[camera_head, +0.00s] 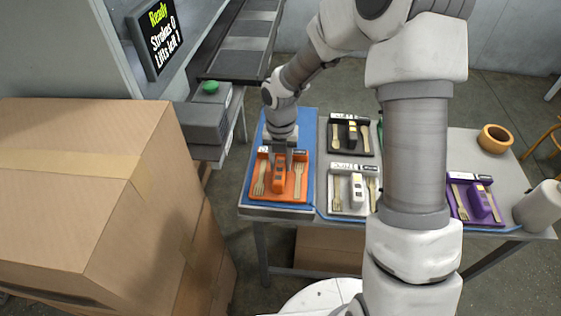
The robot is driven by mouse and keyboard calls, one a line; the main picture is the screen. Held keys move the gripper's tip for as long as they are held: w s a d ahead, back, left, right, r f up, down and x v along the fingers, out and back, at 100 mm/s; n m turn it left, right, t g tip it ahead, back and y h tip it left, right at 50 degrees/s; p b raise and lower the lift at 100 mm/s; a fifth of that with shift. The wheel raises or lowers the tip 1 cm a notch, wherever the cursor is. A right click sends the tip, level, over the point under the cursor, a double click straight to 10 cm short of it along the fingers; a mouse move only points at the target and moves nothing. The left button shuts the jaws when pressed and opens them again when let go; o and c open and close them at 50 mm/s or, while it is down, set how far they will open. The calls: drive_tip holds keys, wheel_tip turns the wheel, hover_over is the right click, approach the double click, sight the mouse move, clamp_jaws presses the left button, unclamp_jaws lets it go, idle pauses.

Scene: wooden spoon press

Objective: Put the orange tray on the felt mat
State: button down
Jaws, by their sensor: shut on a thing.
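The orange tray (261,194) is at the left end of the table, over a blue mat (304,124) that looks like the felt mat. The tray holds wooden cutlery and has a raised orange block (279,182) in its middle. My gripper (282,163) points down at the middle of the tray and is shut on its raised block. The fingertips are small and partly merged with the tray. I cannot tell whether the tray rests on the mat or hangs just above it.
A black tray (336,148) and a white tray (336,206) stand to the right, and a purple tray (461,213) farther right. My arm hides part of the table between. A press with a green button (211,87) and large cardboard boxes (80,180) stand left.

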drive_tip(key=c, duration=0.5)
unclamp_jaws()
drive_tip(key=shift+f, duration=0.1)
